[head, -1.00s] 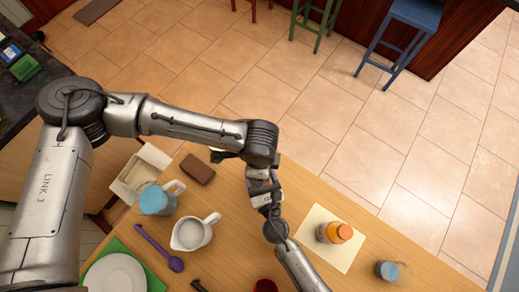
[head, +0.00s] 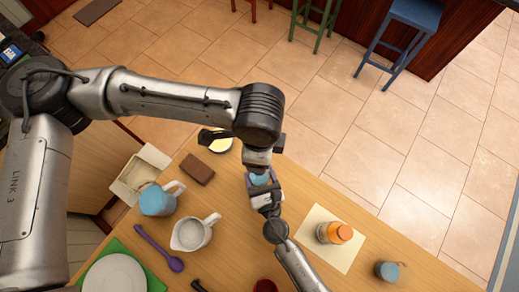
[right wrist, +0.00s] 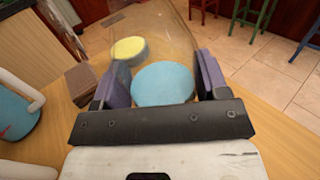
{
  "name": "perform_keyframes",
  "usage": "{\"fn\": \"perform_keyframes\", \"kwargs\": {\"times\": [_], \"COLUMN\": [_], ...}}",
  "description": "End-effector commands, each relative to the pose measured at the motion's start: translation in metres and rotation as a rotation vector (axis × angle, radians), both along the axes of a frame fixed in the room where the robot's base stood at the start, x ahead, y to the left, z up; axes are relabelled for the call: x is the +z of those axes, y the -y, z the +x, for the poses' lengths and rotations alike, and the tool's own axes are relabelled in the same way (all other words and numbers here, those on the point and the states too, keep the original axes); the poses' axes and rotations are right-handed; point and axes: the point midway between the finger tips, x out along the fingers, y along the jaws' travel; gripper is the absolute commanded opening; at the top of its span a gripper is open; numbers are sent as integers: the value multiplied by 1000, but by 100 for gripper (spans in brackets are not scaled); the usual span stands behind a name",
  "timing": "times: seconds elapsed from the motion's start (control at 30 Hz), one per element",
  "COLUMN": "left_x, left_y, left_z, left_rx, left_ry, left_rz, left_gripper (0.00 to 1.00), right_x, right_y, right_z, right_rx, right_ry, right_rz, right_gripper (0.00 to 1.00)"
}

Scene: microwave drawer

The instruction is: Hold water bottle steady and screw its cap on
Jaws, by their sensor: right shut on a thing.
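The clear water bottle (right wrist: 165,45) is between the purple fingers of my right gripper (right wrist: 162,84), which is shut on it. Its round blue end (right wrist: 163,83) shows between the fingers, and the see-through body rises past the top of the right wrist view. In the head view the bottle shows only as a small blue patch (head: 262,178) at my right gripper. My left gripper (head: 258,158) is over the bottle in the head view, seen from above. Its fingertips are hidden, so I cannot tell whether it is open or shut. I cannot make out the cap.
A yellow-topped round thing (head: 220,145) and a brown block (head: 197,169) lie nearby. A blue jug (head: 156,201), a white pitcher (head: 190,236) and a purple spoon (head: 160,248) are left. An orange-and-white container (head: 334,233) and a blue cup (head: 387,270) are right.

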Motion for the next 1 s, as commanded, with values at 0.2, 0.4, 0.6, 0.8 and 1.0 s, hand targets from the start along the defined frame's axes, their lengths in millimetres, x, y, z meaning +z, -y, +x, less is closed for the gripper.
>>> {"fn": "perform_keyframes", "kwargs": {"times": [0.2,0.4,0.6,0.8,1.0], "left_x": [6,6,6,6,5], "left_y": [0,0,0,0,0], "left_z": [0,0,0,0,0], "left_rx": [0,0,0,0,0], "left_ry": [1,1,1,1,1], "left_rz": [0,0,0,0,0], "left_gripper": [68,68,68,68,68], "right_x": [0,0,0,0,0], "right_y": [0,0,0,0,1], "right_z": [0,0,0,0,-2], "right_rx": [0,0,0,0,0], "right_ry": [0,0,0,0,-1], "right_rz": [0,0,0,0,0], "right_gripper": [1,1,86,97,97]}}
